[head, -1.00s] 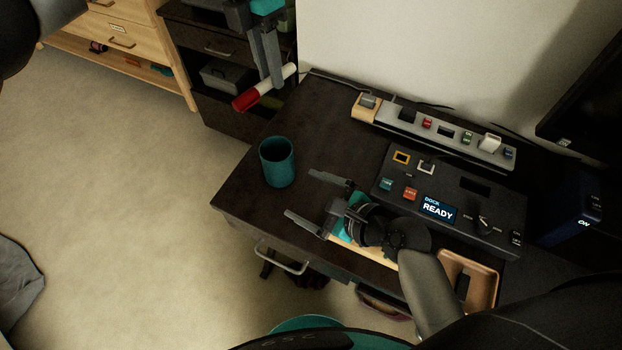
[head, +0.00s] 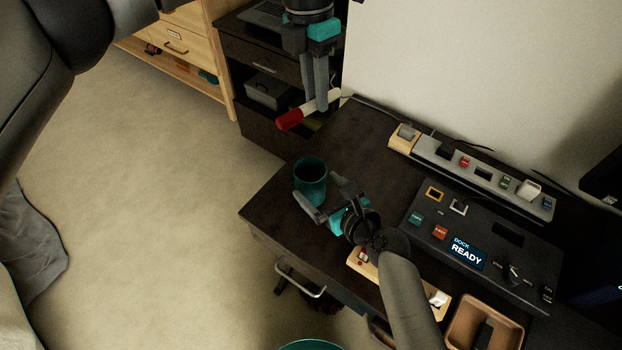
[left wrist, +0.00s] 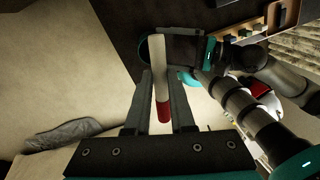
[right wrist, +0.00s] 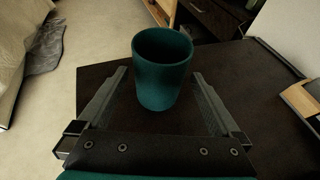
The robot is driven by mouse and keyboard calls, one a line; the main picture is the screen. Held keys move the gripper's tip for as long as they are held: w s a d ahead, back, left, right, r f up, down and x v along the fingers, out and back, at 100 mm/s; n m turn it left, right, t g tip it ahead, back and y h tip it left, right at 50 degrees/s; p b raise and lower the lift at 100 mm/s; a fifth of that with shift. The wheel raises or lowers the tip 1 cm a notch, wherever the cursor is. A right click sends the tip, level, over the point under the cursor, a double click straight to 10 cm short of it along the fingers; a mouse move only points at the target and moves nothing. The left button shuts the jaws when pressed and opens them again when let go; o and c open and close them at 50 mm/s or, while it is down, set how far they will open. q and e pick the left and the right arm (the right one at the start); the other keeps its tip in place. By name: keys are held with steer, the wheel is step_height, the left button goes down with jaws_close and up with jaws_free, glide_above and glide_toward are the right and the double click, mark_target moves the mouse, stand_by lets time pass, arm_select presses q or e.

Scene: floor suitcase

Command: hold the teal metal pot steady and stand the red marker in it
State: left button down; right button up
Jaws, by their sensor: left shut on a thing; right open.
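The teal metal pot (head: 310,183) stands upright and open-topped near the desk's left end. In the right wrist view the pot (right wrist: 161,75) sits between the fingers of my right gripper (right wrist: 160,74), which is open, with a gap on each side. My right gripper also shows in the head view (head: 327,197), close against the pot's near side. My left gripper (head: 318,103) is shut on the red marker (head: 289,120) and holds it tilted, above and behind the pot in the picture. In the left wrist view the marker's white length (left wrist: 158,60) lies between the fingers, red end towards the palm.
A dark control panel (head: 480,225) and a grey strip of switches (head: 480,168) lie to the right on the desk. A tan tray (head: 483,325) is at the front right. Dark shelves (head: 262,125) stand behind. Bare desk surface (head: 355,130) lies behind the pot.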

mark_target(303, 174)
steer(key=shift+x, duration=2.15)
steer(key=shift+c, duration=0.2)
